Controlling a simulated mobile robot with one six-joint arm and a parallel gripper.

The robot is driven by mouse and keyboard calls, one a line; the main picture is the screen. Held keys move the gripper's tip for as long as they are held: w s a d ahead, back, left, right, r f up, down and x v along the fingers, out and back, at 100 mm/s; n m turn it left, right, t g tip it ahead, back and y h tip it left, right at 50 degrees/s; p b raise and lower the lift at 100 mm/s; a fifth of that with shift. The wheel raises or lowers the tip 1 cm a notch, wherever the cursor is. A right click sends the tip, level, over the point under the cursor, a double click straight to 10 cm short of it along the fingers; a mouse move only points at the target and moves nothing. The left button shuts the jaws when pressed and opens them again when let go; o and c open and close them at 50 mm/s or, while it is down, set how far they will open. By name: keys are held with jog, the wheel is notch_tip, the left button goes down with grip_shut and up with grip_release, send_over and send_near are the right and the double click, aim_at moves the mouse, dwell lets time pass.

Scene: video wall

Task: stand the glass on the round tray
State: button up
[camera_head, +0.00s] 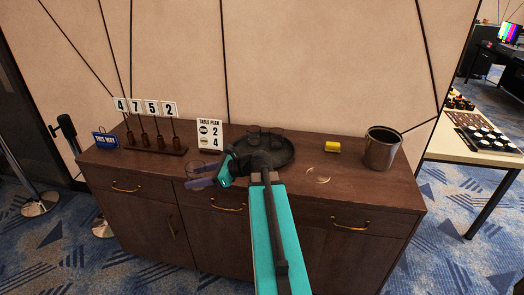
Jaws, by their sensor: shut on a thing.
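The round tray (285,159) is dark and lies on top of the brown sideboard, near its middle. Two dark glasses (253,136) stand on its far part. My gripper (199,177) is left of the tray, by the front edge of the sideboard, and its fingers point left. It is shut on a clear glass (194,168), which shows only as a faint outline around the fingers. Whether this glass touches the sideboard is hard to tell. My teal and black arm hides the near part of the tray.
A table plan sign (210,134) stands left of the tray. A rack of number cards (150,140) and a blue sign (104,140) are farther left. A yellow block (332,147), a thin pale item (318,176) and a metal bucket (382,149) are on the right.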

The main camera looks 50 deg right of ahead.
jog(key=s+d+m+h, duration=0.1)
jog(key=s+d, duration=0.1)
jog(key=d, duration=0.3)
jog(key=s+d+m+t+h, duration=0.1)
jog(key=s+d, duration=0.1)
jog(key=d, duration=0.3)
jog(key=s+d, duration=0.2)
jog(key=d, duration=0.3)
jog(key=shift+s+d+f+m+t+h+b, duration=0.3)
jog(key=shift+s+d+m+h+b, duration=0.05)
jog(key=shift+m+h, duration=0.05)
jog(key=s+d+h, duration=0.1)
jog(key=s+d, duration=0.2)
jog(key=d, duration=0.1)
jog(key=s+d+m+h, duration=0.1)
jog(key=s+d, duration=0.2)
jog(key=d, duration=0.1)
jog(key=s+d+m+h, duration=0.1)
jog(key=s+d, duration=0.2)
jog(key=d, duration=0.1)
jog(key=shift+s+d+f+t+b, duration=0.15)
jog(key=shift+s+d+t+b, duration=0.05)
jog(key=shift+s+t+b, duration=0.15)
jog(key=shift+w, duration=0.25)
